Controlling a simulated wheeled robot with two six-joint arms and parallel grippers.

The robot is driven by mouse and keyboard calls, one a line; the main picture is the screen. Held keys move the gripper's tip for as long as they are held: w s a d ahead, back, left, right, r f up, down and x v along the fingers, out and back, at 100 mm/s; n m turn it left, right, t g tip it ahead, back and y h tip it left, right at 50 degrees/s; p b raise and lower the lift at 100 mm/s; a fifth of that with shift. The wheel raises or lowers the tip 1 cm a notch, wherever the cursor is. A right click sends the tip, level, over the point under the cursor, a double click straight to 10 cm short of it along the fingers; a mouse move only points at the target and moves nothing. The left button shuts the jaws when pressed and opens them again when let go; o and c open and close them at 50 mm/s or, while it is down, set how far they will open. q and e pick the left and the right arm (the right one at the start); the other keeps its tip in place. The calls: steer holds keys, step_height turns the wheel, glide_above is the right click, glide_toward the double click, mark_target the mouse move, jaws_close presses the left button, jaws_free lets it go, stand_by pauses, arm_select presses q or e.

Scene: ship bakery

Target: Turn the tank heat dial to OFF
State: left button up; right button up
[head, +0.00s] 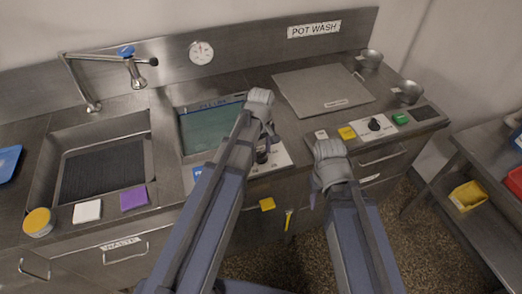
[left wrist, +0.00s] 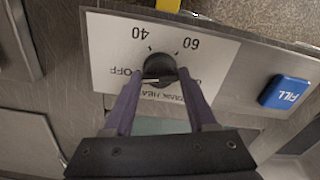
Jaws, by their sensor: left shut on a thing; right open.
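The tank heat dial (left wrist: 160,68) is a round black knob on a white plate (left wrist: 110,40), shown upside down in the left wrist view. The plate carries the marks OFF, 40 and 60, with another mark partly hidden by a finger. My left gripper (left wrist: 160,84) is shut on the dial, one purple finger on each side. A pale line on the knob points left, toward the OFF mark. In the head view the dial (head: 262,157) is partly hidden by my left gripper (head: 266,142). My right gripper (head: 313,198) is open, low in front of the counter.
A blue FILL button (left wrist: 290,92) sits beside the plate. A second black dial (head: 375,124) stands on the right panel between yellow and green buttons. The water tank (head: 205,130) lies behind my left arm.

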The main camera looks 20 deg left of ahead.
mark_target(261, 153)
stand_by(0.3)
arm_select(q)
steer(key=o, duration=1.4)
steer(key=shift+c, duration=0.2)
step_height(261, 153, up, 8)
steer(key=p, duration=0.8)
steer(key=shift+f, duration=0.1)
